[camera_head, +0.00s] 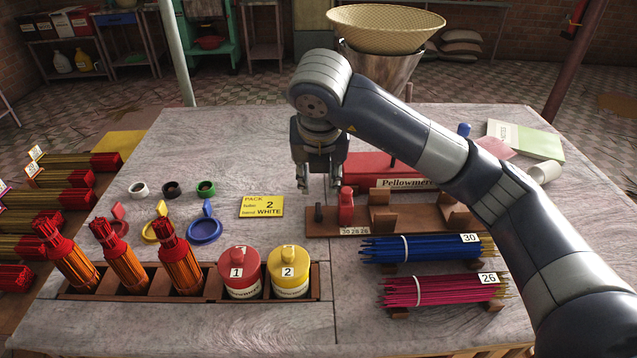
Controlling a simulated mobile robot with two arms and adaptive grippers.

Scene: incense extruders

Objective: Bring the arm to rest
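My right arm (430,150) comes in from the right and reaches over the grey stone table (200,135). My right gripper (319,186) points down at the middle of the table, its fingers apart with nothing seen between them. It hangs behind and left of a small red piece (346,205) on a brown wooden rack (420,225). The arm hides part of a red box (365,165) lettered "Pellowmere". My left gripper is not in view.
A wooden tray (210,287) holds red-and-orange bundles, a red jar (239,272) and a yellow jar (288,272). Blue sticks (420,248) and pink sticks (435,290) lie right. A yellow card (262,207) lies left of the gripper. A basket (385,25) stands behind the table.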

